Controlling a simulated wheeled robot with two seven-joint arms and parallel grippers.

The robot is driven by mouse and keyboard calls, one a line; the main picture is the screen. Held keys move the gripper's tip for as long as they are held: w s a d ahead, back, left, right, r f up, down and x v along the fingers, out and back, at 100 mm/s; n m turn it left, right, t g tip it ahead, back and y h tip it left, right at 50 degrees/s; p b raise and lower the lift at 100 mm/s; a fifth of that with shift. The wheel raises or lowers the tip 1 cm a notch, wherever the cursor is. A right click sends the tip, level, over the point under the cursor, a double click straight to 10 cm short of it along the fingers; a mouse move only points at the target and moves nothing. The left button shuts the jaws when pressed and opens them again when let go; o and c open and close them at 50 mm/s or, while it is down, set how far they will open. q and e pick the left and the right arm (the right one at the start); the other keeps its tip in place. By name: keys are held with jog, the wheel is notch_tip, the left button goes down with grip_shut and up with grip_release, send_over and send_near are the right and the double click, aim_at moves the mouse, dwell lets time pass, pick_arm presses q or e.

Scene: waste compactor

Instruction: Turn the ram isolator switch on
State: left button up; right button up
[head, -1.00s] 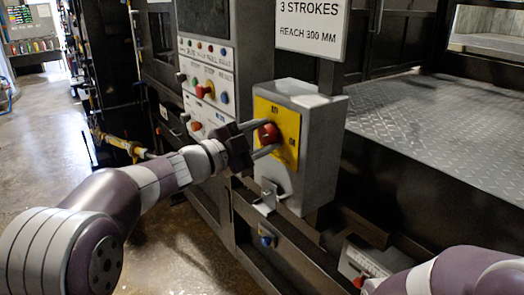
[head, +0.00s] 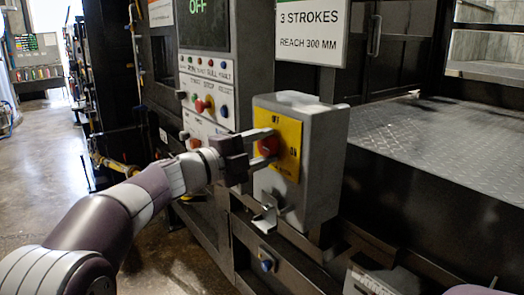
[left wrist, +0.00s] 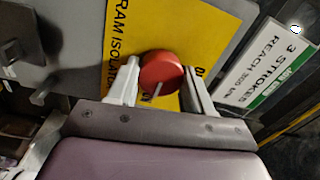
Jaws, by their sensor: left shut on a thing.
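The ram isolator switch is a red knob (head: 268,147) on a yellow plate (head: 290,168) on the front of a grey box (head: 318,180). The left wrist view shows the fingers (left wrist: 158,85) flanking the knob. My right gripper is not in view.
A control panel (head: 208,90) with several buttons and a screen reading "OFF" stands left of the box. A sign (head: 310,30) reads "3 STROKES, REACH 300 MM". A metal bracket (head: 266,212) sits below the box. A treadplate deck (head: 440,135) lies to the right.

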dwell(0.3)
pick_arm(q)
jog(key=o, duration=1)
jog(key=shift+s+a, duration=0.1)
jog(key=b+v, duration=0.2)
jog(key=v, duration=1)
jog(key=shift+s+a+b, duration=0.15)
jog(key=shift+a+b, duration=0.05)
jog(key=shift+b, duration=0.15)
